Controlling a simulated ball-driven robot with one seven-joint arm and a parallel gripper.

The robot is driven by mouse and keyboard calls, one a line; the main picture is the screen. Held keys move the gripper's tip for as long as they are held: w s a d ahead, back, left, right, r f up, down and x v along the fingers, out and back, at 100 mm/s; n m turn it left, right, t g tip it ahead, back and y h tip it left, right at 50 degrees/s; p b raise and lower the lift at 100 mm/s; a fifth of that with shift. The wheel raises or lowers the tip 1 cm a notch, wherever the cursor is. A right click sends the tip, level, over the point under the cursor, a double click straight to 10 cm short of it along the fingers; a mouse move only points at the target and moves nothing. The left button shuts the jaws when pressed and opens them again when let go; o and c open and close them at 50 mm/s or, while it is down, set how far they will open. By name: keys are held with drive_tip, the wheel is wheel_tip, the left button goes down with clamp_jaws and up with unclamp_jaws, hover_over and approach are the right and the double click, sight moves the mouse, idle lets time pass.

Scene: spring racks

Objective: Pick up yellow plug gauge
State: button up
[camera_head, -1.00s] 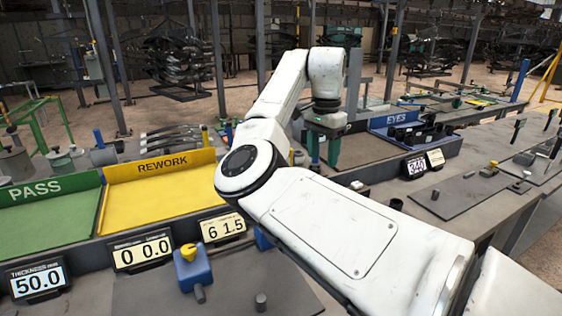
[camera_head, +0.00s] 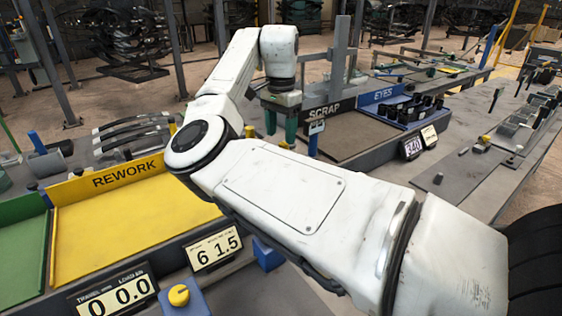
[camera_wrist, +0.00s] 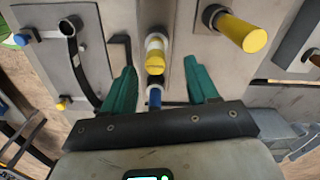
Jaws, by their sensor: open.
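My gripper (camera_head: 292,132) hangs over the bench by the scrap bay in the head view, its green fingers apart. In the wrist view my gripper (camera_wrist: 162,84) is open, with nothing clamped in it. A small yellow cylinder (camera_wrist: 155,62) with a white upper end and a blue lower end lies in the gap between the fingers, apart from both. A larger yellow cylinder (camera_wrist: 242,34) on a dark holder stands to the upper right, outside the fingers. I cannot tell for sure which is the yellow plug gauge.
A grey plate with a dark ring-ended tool (camera_wrist: 72,28) lies left in the wrist view. In the head view are the yellow rework tray (camera_head: 130,240), the scrap bay (camera_head: 350,135), the eyes bin (camera_head: 425,118) and a yellow-knobbed blue block (camera_head: 182,298).

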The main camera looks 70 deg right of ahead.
sight(284, 144)
drive_tip(key=shift+f, duration=0.95)
drive_tip(key=shift+s+d+f+p, duration=0.1)
drive_tip(key=shift+s+f+p, duration=0.15)
drive_tip(key=shift+f, duration=1.15)
drive_tip(key=shift+s+f+p, duration=0.15)
drive_tip(key=shift+f+p, duration=0.1)
drive_tip(key=shift+f, duration=1.1)
drive_tip(key=c, duration=1.1)
